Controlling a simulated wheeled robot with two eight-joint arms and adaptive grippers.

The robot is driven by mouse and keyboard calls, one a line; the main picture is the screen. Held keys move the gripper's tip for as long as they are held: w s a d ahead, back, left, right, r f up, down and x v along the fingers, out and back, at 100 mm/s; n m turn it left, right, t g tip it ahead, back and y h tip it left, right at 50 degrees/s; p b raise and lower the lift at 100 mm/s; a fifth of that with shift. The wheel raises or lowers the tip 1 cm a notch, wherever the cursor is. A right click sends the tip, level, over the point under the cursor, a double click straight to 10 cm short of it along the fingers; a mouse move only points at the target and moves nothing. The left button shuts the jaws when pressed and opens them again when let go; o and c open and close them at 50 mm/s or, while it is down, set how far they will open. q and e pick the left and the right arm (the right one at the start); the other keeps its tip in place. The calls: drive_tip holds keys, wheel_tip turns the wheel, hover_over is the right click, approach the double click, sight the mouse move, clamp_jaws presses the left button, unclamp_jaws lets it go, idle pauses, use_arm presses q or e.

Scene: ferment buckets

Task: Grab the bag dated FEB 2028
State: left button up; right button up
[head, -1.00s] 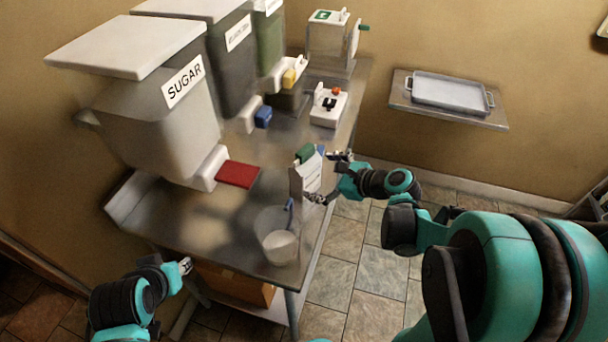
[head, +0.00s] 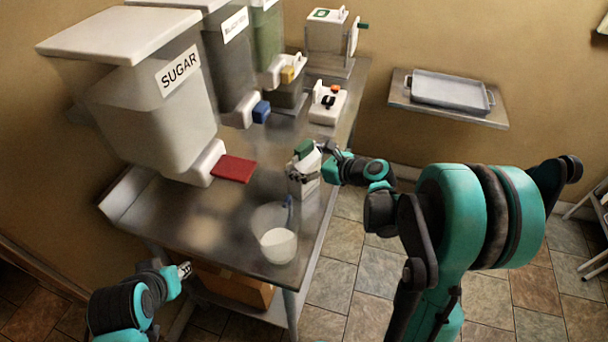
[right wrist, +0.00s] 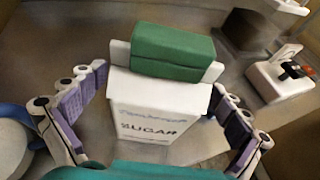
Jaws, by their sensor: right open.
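A white bag (head: 303,178) with a green top (head: 304,149) stands upright on the metal table near its right edge. In the right wrist view the bag (right wrist: 160,110) reads SUGAR; I cannot read a date on it. My right gripper (head: 314,162) is open at the bag, and in the right wrist view its fingers (right wrist: 160,88) stand on either side of it, with gaps showing. My left gripper (head: 184,271) is low at the left, in front of the table and away from the bag; its jaw opening is too small to judge.
A clear jug (head: 279,245) with white contents stands near the table's front edge. The SUGAR bucket (head: 155,115) with a red flap (head: 233,168) is at left. A white device (head: 327,103) stands behind the bag. A wall shelf holds a grey tray (head: 451,91).

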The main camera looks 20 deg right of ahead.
drive_tip(key=shift+r, duration=0.1)
drive_tip(key=c, duration=1.8)
drive_tip(key=shift+c, duration=0.2)
